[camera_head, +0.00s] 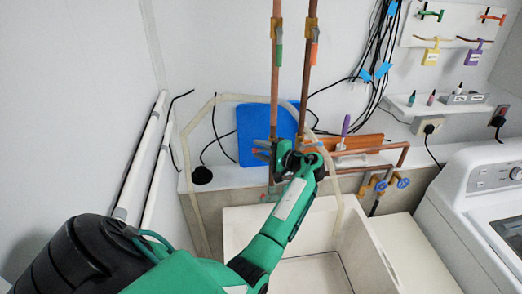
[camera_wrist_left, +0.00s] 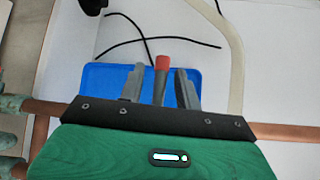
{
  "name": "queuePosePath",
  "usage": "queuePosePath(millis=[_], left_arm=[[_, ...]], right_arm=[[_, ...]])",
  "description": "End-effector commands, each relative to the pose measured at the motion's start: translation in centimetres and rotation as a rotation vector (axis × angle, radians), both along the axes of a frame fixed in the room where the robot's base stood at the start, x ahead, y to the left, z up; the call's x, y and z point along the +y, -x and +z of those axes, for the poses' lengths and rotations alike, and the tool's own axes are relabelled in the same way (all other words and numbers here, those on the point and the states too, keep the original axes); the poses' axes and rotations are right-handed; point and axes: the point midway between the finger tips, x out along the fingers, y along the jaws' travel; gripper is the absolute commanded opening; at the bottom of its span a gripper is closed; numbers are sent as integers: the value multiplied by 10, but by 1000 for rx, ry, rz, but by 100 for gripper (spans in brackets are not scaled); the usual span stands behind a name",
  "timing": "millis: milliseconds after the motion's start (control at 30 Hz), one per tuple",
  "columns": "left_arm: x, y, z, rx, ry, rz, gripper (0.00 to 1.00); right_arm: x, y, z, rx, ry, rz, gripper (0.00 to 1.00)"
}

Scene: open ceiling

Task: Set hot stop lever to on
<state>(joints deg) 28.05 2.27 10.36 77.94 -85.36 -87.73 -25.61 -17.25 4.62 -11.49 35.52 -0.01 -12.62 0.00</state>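A grey lever with a red tip (camera_wrist_left: 162,64) shows in the left wrist view and looks like the hot stop lever. It stands between the two grey fingers of my left gripper (camera_wrist_left: 160,78), with a gap on each side. In the head view my left gripper (camera_head: 284,152) is at the two vertical copper pipes (camera_head: 275,95), above the back of the sink. It hides the lever there, and I cannot tell the lever's exact setting. My right gripper is not in view.
A blue panel (camera_head: 252,133) is behind the pipes. Horizontal copper pipes and blue-handled valves (camera_head: 403,183) lie to the right. A white sink (camera_head: 350,232) is below, and a washing machine (camera_head: 470,195) is at the right. Black cables (camera_head: 372,60) hang on the wall.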

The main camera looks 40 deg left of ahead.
Motion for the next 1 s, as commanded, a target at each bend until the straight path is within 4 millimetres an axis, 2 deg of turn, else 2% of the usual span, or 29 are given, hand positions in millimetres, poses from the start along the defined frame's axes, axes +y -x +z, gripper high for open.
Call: queuePosePath(millis=[300,467,1000], left_arm=[[2,0,0,0,0,0,32],[2,0,0,0,0,0,0],[2,0,2,70,-58,0,0]], right_arm=[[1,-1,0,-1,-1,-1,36],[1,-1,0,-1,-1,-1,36],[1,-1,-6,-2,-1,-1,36]])
